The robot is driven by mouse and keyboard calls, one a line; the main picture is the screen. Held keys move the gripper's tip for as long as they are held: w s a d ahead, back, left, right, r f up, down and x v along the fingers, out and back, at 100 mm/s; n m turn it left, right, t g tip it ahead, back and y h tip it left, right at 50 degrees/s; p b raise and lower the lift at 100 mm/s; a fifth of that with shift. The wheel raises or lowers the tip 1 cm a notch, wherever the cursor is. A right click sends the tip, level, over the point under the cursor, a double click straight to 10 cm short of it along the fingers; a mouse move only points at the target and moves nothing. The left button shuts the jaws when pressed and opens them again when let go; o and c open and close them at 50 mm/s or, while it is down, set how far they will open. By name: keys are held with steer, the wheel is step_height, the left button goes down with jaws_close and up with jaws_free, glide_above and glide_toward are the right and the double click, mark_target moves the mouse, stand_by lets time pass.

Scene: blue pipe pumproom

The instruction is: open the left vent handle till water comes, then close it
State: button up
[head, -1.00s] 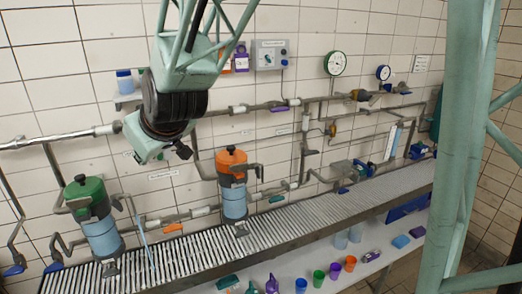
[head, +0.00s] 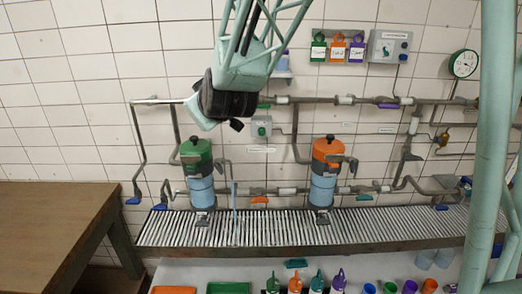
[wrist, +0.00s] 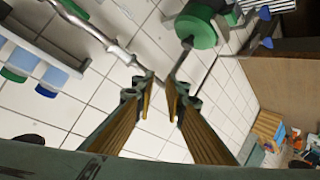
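The green-lidded filter (head: 197,160) and the orange-lidded filter (head: 325,160) stand on the slatted grating, upright, with blue lower bodies. Bent grey pipes rise beside each one. Blue handles (head: 133,200) sit at the lower pipe ends left of the green filter; I cannot tell which handle is the left vent's. My gripper (wrist: 160,88) is open and empty in the wrist view, with a narrow gap between its tips. The green lid (wrist: 195,30) and blue handles (wrist: 266,42) lie beyond it, apart from the fingers. In the head view my wrist hides the fingers.
A brown wooden table (head: 50,215) stands at the left. The grating (head: 270,228) runs along the wall. Below it, coloured bottles and cups stand on a white surface. Pipes, a control box (head: 388,46) and a gauge (head: 463,63) are on the tiled wall.

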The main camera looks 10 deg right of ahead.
steer(key=a+f+m, duration=0.2)
steer(key=a+f, duration=0.1)
steer(key=f, duration=0.2)
steer(key=m+t+h+b, duration=0.1)
steer(key=m+h+b, duration=0.25)
steer(key=h, duration=0.45)
glide_toward(217, 168)
steer(key=s+p, duration=0.1)
steer(key=s, duration=0.2)
steer(key=shift+w+a+r+m, duration=0.25)
steer(key=shift+a+r, duration=0.1)
steer(key=shift+r, duration=0.15)
steer(key=shift+w, duration=0.1)
steer(key=shift+b+x, duration=0.55)
steer(key=shift+x, duration=6.3)
jaws_close()
